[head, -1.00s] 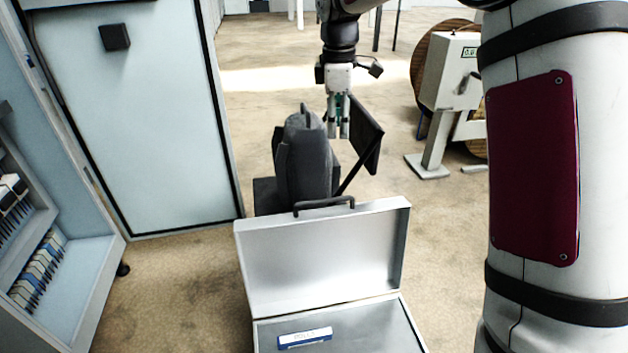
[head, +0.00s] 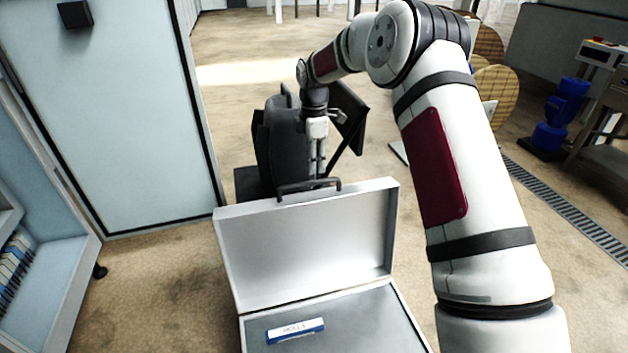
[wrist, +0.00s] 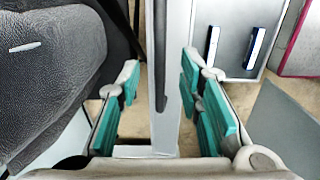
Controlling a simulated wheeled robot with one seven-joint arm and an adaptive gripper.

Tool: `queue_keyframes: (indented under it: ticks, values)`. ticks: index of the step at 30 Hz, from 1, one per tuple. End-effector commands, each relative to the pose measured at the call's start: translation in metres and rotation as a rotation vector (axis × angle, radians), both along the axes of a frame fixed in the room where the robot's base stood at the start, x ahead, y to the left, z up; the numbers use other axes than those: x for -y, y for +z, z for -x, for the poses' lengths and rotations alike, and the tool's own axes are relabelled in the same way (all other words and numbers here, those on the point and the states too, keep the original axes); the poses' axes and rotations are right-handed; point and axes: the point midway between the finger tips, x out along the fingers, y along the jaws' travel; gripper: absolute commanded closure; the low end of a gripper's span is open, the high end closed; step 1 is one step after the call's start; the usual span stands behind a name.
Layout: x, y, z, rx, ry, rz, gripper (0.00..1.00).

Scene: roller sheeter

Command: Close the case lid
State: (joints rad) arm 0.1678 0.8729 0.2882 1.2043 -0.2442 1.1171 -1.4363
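The silver case stands open, its lid (head: 310,245) raised and leaning slightly back from the base (head: 372,318). A dark handle (head: 308,186) sits on the lid's top edge. My gripper (head: 317,168) points down just behind that edge, near the handle. In the wrist view my gripper (wrist: 160,75) is open, with teal pads on both fingers. The lid's edge (wrist: 181,60) and the dark handle (wrist: 160,50) run between the fingers, with visible gaps on both sides. I cannot tell how far the fingertips reach below the edge.
A dark grey chair (head: 283,140) stands close behind the lid, and also left in the wrist view (wrist: 45,70). A blue-and-white label (head: 295,331) lies in the case. A pale blue cabinet (head: 120,110) is at left. Carpet left of the case is clear.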

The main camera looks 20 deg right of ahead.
Motion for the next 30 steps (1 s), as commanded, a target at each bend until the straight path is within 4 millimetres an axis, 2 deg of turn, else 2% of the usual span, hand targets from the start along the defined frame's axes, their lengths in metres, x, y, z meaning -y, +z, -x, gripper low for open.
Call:
queue_keyframes:
  ticks: [1, 3, 9, 14, 22, 23, 27, 30]
  values:
    - [0.0, -0.013, 0.001, -0.005, 0.0, 0.0, 0.67]
    - [0.0, -0.025, 0.001, -0.003, 0.001, 0.0, 0.67]
    - [0.0, -0.05, 0.002, -0.003, 0.001, 0.0, 0.67]
    - [0.0, -0.058, 0.002, -0.001, 0.0, 0.0, 0.67]
    - [0.0, -0.059, 0.002, -0.001, 0.0, 0.0, 0.67]
    - [0.0, -0.059, 0.002, -0.001, 0.0, 0.0, 0.69]
    - [0.0, -0.059, 0.002, -0.001, 0.0, 0.0, 1.0]
    - [0.0, -0.059, 0.002, -0.001, 0.0, 0.0, 1.0]
